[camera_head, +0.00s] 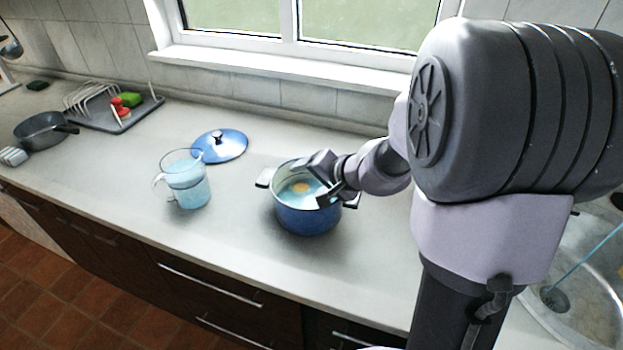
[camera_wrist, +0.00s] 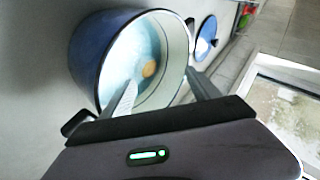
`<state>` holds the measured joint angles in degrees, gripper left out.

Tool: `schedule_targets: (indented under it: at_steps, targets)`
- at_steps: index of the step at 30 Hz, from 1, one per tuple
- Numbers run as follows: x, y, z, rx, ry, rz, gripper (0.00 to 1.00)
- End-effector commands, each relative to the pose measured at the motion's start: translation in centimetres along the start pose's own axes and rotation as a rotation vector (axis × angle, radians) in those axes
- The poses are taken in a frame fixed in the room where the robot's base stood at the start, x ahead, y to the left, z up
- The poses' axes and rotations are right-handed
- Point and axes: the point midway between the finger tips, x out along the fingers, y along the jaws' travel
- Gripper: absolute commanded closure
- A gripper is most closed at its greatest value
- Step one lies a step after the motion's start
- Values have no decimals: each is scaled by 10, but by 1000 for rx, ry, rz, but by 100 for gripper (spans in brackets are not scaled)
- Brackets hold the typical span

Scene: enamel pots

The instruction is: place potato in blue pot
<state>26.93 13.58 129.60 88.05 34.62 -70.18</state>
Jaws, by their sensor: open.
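The blue pot (camera_head: 308,218) stands uncovered on the counter, with a pale inside. A small round yellow-tan thing, which looks like the potato (camera_head: 300,187), lies inside the pot. In the wrist view the blue pot (camera_wrist: 88,58) fills the upper middle, and the potato (camera_wrist: 149,69) shows against its inner bottom. My gripper (camera_head: 325,180) is over the right part of the pot's mouth. In the wrist view my gripper (camera_wrist: 160,92) has its fingers apart, with nothing between them, and the potato shows beyond them.
A blue lid (camera_head: 226,148) lies on the counter behind a clear jug (camera_head: 186,180) of bluish liquid. A dish rack (camera_head: 90,100) with red and green items and a dark pan (camera_head: 42,130) are at left. The sink (camera_head: 585,300) is at right. Counter in front of the pot is clear.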

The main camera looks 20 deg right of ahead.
Motion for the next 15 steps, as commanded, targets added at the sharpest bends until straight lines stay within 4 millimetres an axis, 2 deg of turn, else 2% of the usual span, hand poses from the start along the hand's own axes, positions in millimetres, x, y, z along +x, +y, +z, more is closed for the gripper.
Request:
schedule_targets:
  at_steps: [3, 10, 15]
  targets:
    - [-3, -3, -1, 0, 0, 0, 29]
    - [-37, -38, -17, -2, 1, -1, 29]
    - [-47, -50, -22, 0, 1, 0, 29]
